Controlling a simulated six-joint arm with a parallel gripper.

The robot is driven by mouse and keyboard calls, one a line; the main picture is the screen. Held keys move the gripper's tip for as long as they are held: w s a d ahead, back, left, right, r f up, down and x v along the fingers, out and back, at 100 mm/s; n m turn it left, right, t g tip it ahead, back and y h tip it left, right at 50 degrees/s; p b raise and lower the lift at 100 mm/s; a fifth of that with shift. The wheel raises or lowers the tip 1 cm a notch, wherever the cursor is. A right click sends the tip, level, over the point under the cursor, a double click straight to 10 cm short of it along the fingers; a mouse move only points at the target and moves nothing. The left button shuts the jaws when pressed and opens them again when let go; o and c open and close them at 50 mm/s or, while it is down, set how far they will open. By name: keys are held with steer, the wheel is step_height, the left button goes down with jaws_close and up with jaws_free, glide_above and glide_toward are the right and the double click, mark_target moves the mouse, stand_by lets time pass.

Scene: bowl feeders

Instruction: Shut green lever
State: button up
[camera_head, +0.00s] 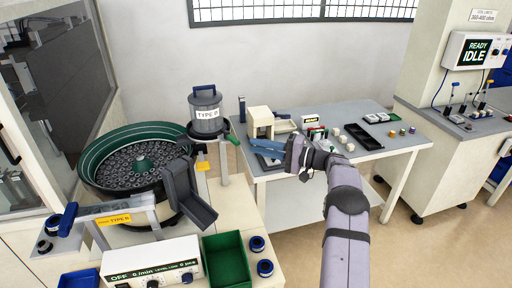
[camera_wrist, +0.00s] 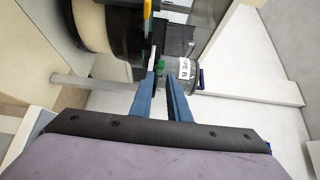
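The green lever (camera_head: 233,139) sticks out to the lower right from under the grey canister hopper labelled TYPE B (camera_head: 206,112). My gripper (camera_head: 252,146) is to the right of the lever, its two blue fingers pointing left towards it with a gap left between. In the wrist view the fingers (camera_wrist: 161,74) are apart with nothing held between them. The green lever's end (camera_wrist: 161,66) shows just beyond the fingertips, roughly in line with the gap. The hopper's label (camera_wrist: 184,68) shows to its right.
The bowl feeder (camera_head: 140,165) with its dark chute (camera_head: 186,195) stands left of the hopper. A green bin (camera_head: 227,260) and control box (camera_head: 152,266) are in front. A grey table (camera_head: 375,150) with small parts lies behind my arm.

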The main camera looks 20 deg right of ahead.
jaws_close()
steer(key=s+a+n+t+h+p, duration=0.3)
steer(key=a+n+h, duration=0.3)
steer(key=n, duration=0.7)
steer(key=s+a+n+t+h+p, duration=0.4)
steer(key=s+a+n+h+p, duration=0.2)
steer(key=n, duration=0.7)
steer(key=shift+s+n+h, duration=0.25)
steer(key=shift+n+h, duration=0.05)
steer(key=shift+w, duration=0.1)
